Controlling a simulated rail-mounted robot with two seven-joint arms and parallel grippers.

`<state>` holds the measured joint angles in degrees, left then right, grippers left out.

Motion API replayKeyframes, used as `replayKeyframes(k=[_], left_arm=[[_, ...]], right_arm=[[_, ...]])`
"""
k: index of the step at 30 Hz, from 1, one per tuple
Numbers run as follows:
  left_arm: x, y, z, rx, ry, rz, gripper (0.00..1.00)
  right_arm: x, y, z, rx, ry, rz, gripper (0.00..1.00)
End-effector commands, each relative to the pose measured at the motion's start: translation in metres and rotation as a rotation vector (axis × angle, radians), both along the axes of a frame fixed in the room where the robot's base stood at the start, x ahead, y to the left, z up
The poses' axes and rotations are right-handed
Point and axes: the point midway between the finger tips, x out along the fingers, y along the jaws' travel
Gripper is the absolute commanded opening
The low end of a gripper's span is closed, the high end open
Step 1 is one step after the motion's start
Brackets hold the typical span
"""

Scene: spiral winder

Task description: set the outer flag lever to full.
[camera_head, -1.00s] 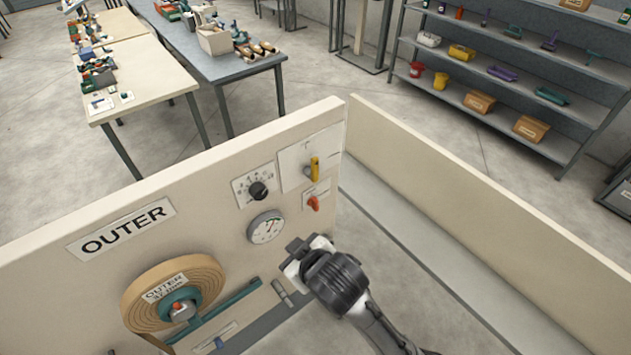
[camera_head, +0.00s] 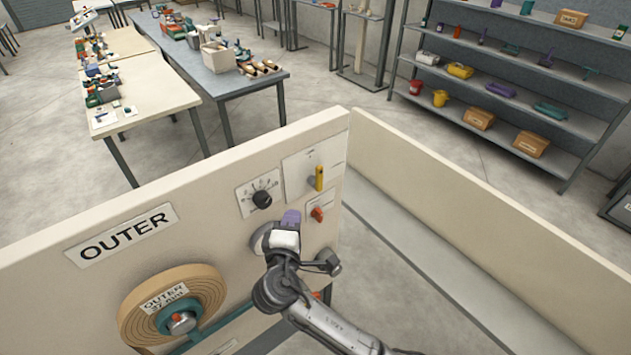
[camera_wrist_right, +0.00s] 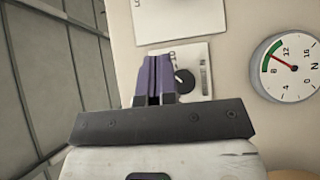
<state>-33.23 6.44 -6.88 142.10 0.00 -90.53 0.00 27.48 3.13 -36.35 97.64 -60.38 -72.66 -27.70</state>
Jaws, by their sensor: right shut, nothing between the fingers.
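The light panel marked OUTER (camera_head: 225,190) carries a yellow lever (camera_head: 319,178) on a white plate (camera_head: 298,172) near its top right. The lever stands about upright; I take it as the outer flag lever. An orange-red knob (camera_head: 317,214) sits just below it. My right gripper (camera_head: 291,218) has purple fingers, shut and empty, below and left of the lever and apart from it. In the right wrist view, the shut fingers (camera_wrist_right: 155,80) overlap a plate with a dark knob (camera_wrist_right: 185,80); the yellow lever is not visible there. My left gripper is out of view.
A dark dial (camera_head: 262,199) sits left of the lever plate. A round gauge (camera_wrist_right: 288,67) is mostly hidden behind my gripper in the head view. A tan roll (camera_head: 205,285) is at lower left. A second light wall (camera_head: 480,240) stands to the right.

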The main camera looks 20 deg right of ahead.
Motion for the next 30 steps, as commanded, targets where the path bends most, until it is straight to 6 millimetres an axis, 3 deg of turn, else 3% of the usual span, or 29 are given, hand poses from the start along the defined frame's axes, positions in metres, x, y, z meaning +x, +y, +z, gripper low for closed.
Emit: replayKeyframes(k=[17,30], left_arm=[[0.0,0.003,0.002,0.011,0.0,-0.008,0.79],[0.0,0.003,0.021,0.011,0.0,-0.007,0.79]], right_arm=[[0.006,-0.004,0.001,-0.015,0.01,-0.002,0.0],[0.073,-0.04,0.003,-0.016,0.01,-0.002,0.0]])
